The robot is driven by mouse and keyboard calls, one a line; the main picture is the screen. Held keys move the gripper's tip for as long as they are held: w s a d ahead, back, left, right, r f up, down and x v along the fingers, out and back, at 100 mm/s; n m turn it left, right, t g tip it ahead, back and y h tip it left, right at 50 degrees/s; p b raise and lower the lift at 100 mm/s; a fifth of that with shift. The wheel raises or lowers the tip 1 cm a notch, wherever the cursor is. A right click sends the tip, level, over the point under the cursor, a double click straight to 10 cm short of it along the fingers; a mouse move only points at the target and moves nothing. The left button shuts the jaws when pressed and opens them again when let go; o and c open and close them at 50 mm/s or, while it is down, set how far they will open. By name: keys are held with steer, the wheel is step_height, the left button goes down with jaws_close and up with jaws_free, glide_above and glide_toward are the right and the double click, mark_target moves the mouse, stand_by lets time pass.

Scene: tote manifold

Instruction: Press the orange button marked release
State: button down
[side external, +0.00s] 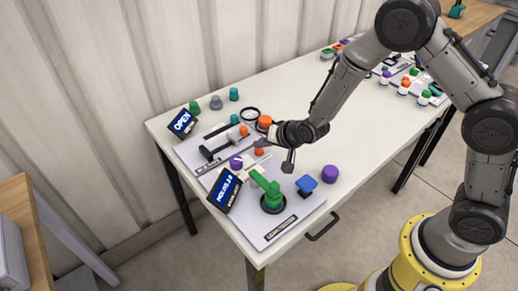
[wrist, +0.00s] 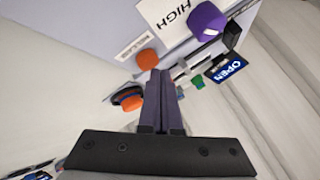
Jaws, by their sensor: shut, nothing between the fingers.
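The orange release button (wrist: 147,59) is a small round cap beside a label that appears to read RELEASE (wrist: 130,46). In the side view the orange button (side external: 259,151) sits on the pale panel, just below the fingertips. My gripper (side external: 262,143) is shut and empty, reaching in from the right. In the wrist view the shut fingers (wrist: 160,74) point at the lower right edge of the button, very close to it. I cannot tell whether they touch it.
A purple knob (wrist: 207,21) is beside a HIGH plate. Another orange knob (side external: 264,121) is behind the gripper. A green valve handle (side external: 270,192), a blue knob (side external: 306,183) and a purple cylinder (side external: 330,173) stand nearer the front. An OPEN display (side external: 183,122) is at left.

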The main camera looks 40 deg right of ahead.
mark_target(262, 152)
steer(key=shift+f, duration=0.5)
stand_by(0.7)
stand_by(0.3)
steer(key=shift+r, duration=0.9)
steer(key=shift+r, duration=2.55)
steer(key=shift+d, duration=0.1)
